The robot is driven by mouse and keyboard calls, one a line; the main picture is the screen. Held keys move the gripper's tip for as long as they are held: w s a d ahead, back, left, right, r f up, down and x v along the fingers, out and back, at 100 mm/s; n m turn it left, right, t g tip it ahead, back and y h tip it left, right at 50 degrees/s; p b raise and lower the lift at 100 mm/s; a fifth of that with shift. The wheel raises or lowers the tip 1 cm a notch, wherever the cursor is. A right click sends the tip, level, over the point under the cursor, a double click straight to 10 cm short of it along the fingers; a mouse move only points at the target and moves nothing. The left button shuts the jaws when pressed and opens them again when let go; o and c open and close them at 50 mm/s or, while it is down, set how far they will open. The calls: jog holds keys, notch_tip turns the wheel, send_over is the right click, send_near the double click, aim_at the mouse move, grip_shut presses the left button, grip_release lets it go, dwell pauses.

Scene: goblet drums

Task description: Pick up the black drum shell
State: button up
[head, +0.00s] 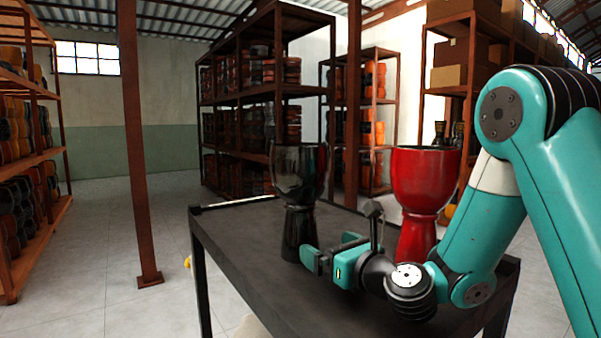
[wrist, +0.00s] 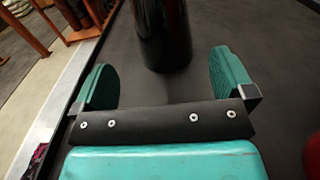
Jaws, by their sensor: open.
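The black drum shell (head: 299,200) is a glossy goblet shape standing upright on the dark table (head: 235,240). Its narrow lower part (wrist: 163,35) shows in the wrist view, beyond and between my finger tips; its upper part is cut off there. My gripper (head: 330,257) is open and low over the table, in front of the drum's lower part. In the wrist view, my gripper's two green fingers (wrist: 165,75) are wide apart with only bare table between them. The head view does not show clearly whether a finger touches the drum.
A red goblet drum (head: 424,185) stands on the table to the right of the black one, behind my arm. The table's left edge (wrist: 62,115) is close to my left finger. A rust-brown post (head: 133,150) and loaded shelves (head: 245,110) stand beyond the table.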

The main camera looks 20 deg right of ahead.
aim_at(310, 233)
jog(key=p+x, duration=0.2)
jog(key=x, duration=0.2)
jog(key=shift+w+a+r, duration=0.1)
jog(key=shift+w+a, duration=0.05)
jog(key=shift+w, duration=0.15)
jog(key=p+x, duration=0.1)
jog(key=x, duration=0.1)
jog(key=p+x, duration=0.1)
jog(key=x, duration=0.1)
jog(key=shift+w+r+p, duration=0.15)
jog(key=shift+r+p, duration=0.15)
jog(key=shift+w+f, duration=0.2)
jog(key=shift+w, duration=0.3)
jog(key=c, duration=1.1)
jog(key=shift+r, duration=0.1)
